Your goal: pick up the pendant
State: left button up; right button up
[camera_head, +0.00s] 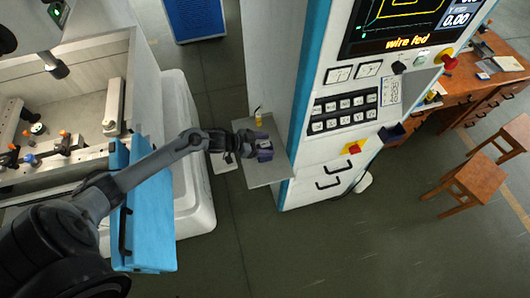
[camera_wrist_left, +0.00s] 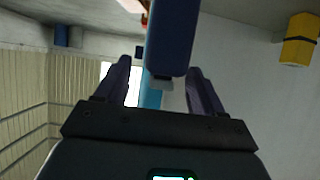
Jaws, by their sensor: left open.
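My left gripper (camera_head: 264,150) reaches across from the left and is over the small grey shelf (camera_head: 268,178) on the side of the machine's control cabinet. In the left wrist view its two dark fingers (camera_wrist_left: 160,88) stand apart. A dark blue block-like thing (camera_wrist_left: 172,35), which looks like the pendant, comes down from the top between the fingers, with a small grey end. I cannot tell whether the fingers touch it. In the head view the gripper hides most of it. My right gripper is not in view.
A yellow bottle (camera_head: 258,117) stands at the back of the shelf, close to the gripper; it also shows in the left wrist view (camera_wrist_left: 300,40). The control cabinet (camera_head: 335,150) rises just right of the shelf. A blue panel (camera_head: 145,220) is below my left arm.

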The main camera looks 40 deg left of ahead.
pick_arm(q)
grip_shut()
jog(key=shift+w, duration=0.1)
dwell(0.4)
jog(key=shift+r, duration=0.1)
